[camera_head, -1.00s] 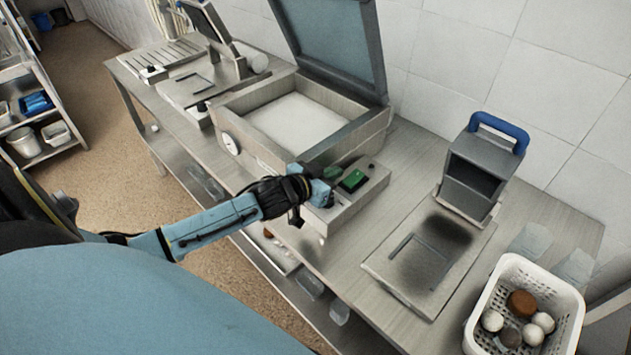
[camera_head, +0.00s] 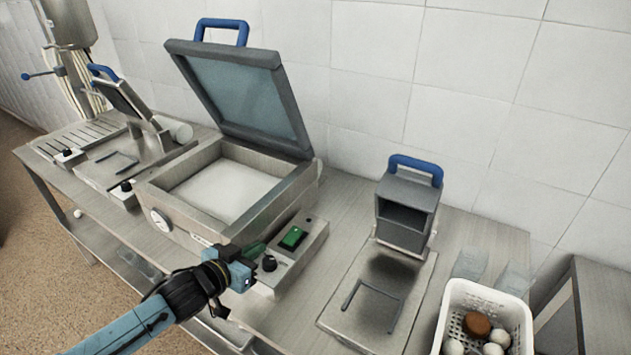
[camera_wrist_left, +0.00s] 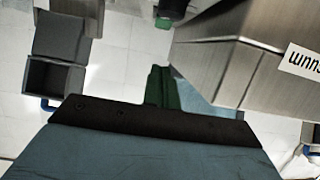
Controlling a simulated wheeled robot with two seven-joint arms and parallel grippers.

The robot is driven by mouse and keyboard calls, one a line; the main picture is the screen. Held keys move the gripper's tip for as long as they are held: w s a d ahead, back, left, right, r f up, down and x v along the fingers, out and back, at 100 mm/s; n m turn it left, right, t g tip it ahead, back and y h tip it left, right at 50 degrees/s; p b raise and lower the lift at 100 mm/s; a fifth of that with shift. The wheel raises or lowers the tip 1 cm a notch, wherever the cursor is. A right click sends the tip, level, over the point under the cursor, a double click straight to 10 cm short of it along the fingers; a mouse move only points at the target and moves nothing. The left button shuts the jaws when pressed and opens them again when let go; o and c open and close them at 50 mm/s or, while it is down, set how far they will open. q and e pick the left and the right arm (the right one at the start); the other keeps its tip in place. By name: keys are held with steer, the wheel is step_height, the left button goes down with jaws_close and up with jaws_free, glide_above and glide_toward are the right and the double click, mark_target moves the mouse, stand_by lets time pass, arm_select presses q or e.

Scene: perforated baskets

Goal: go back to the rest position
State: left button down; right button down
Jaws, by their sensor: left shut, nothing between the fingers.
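My left gripper (camera_head: 244,268) is shut and empty. In the head view it hangs at the front edge of the bench, just in front of the control box (camera_head: 290,255) with a green switch (camera_head: 293,238) and a black knob. The wrist view shows the dark gripper body with green fingers (camera_wrist_left: 161,88) close together, and the side of the metal machine (camera_wrist_left: 215,55) at the right. My right gripper does not show in either view.
An open-lidded chamber machine (camera_head: 220,185) stands behind the control box. A blue-handled press (camera_head: 405,215) stands to its right. A white perforated basket (camera_head: 488,300) holds brown and white round items. A slotted device (camera_head: 125,155) sits at the left end. The floor at far left is clear.

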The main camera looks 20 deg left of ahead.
arm_select(q)
steer(key=s+d+f+g+y, duration=0.15)
steer(key=s+d+g, duration=0.35)
steer(key=s, duration=0.7)
steer(key=s+d+f+g+y, duration=0.15)
steer(key=s+d+g, duration=0.4)
steer(key=s, duration=0.65)
step_height(320, 180, down, 32)
steer(key=s+g+h+b, duration=0.1)
steer(key=s+g+b, duration=0.1)
steer(key=b, duration=0.4)
steer(key=s+a+f+b, duration=0.3)
steer(key=s+f+b, duration=0.2)
steer(key=s+f, duration=1.1)
step_height(320, 180, down, 3)
steer(key=shift+a+f+m+g, duration=0.15)
steer(key=shift+m+g, duration=0.15)
steer(key=shift+g, duration=0.05)
